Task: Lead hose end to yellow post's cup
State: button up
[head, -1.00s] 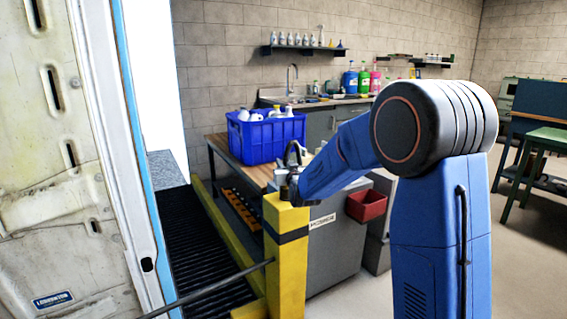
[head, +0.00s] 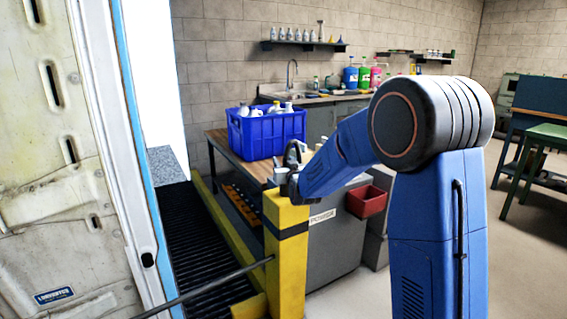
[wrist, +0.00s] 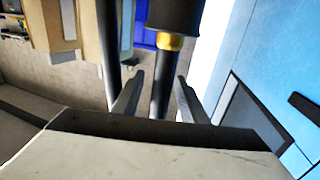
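The yellow post (head: 285,245) with a black band stands left of my arm in the head view. My gripper (head: 293,153) is dark and small there, just above and beside the post top, partly hidden by my wrist. In the wrist view my gripper's two fingers (wrist: 158,88) stand apart. A dark hose-like tube (wrist: 165,88) with a brass collar (wrist: 173,42) and black end piece (wrist: 175,14) shows between them, close to the right finger. I cannot tell whether the fingers grip it.
A dark rod or hose (head: 215,284) runs low from the front to the post. A blue crate (head: 265,135) of bottles stands on a bench behind. A red bin (head: 367,202) hangs on a grey cabinet. A worn white panel (head: 60,130) fills the left.

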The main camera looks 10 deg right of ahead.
jog(key=s+d+f+g, duration=0.1)
jog(key=s+d+g, duration=0.1)
jog(key=s, duration=1.5)
jog(key=s+d+f+g, duration=0.2)
jog(key=s+g, duration=0.2)
jog(key=s, duration=1.3)
jog(key=shift+s+g, duration=0.15)
jog(key=shift+g, duration=0.15)
jog(key=s+d+f+g, duration=0.1)
jog(key=s+g, duration=0.1)
jog(key=s, duration=0.6)
jog(key=s+d+f+g, duration=0.1)
jog(key=s+f+g, duration=0.1)
jog(key=s, duration=0.7)
jog(key=s+d+f+g+h, duration=0.1)
jog(key=s+f+g, duration=0.1)
jog(key=s, duration=0.6)
jog(key=shift+s+d+f+m+g, duration=0.15)
jog(key=shift+d+m+g, duration=0.05)
jog(key=shift+m+g, duration=0.1)
jog(key=shift+c, duration=0.3)
